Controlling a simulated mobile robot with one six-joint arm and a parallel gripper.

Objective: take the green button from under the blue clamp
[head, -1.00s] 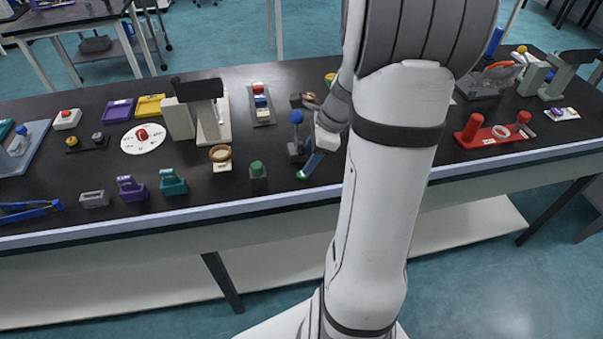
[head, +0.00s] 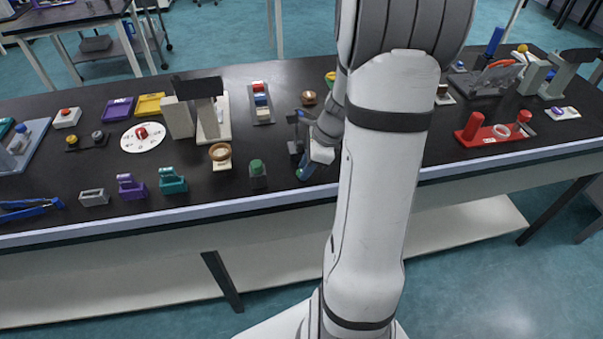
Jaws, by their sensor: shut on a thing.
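The blue clamp (head: 295,150) stands near the front edge of the black bench, left of my arm. It is a dark upright piece, and its blue top is now mostly covered by my gripper. My gripper (head: 304,172) points down and left, right beside the clamp, with its fingertips low near the bench top. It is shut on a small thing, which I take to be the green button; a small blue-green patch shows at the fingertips. The button's outline and any contact with the clamp are too small to tell.
A green-domed block (head: 257,175) stands just left of the clamp, with a ring on a cream stand (head: 221,155) beyond it.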

